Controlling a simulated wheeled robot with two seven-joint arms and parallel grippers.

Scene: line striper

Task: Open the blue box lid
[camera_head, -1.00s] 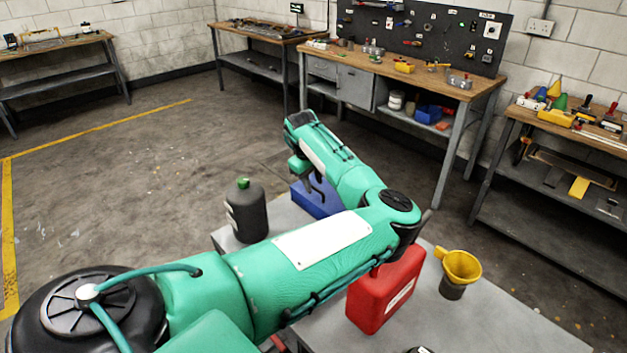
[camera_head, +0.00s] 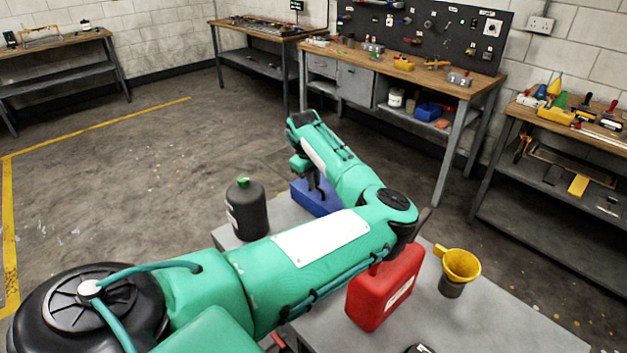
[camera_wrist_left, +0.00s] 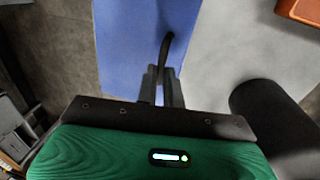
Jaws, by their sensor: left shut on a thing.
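The blue box (camera_head: 325,203) stands at the far side of the grey table, partly hidden behind my left arm. Its flat blue lid fills the upper middle of the left wrist view (camera_wrist_left: 125,45) and looks closed. A thin dark curved handle (camera_wrist_left: 166,48) stands on the lid. My left gripper (camera_head: 314,182) is over the box with its fingers pointing down. In the left wrist view its fingers (camera_wrist_left: 162,75) are close together on the handle. My right gripper is not in view.
A dark bottle with a green cap (camera_head: 246,208) stands left of the box. A red canister (camera_head: 385,290) and a yellow funnel on a dark cup (camera_head: 458,268) stand nearer on the grey table (camera_head: 500,320). Workbenches line the walls; the floor at left is clear.

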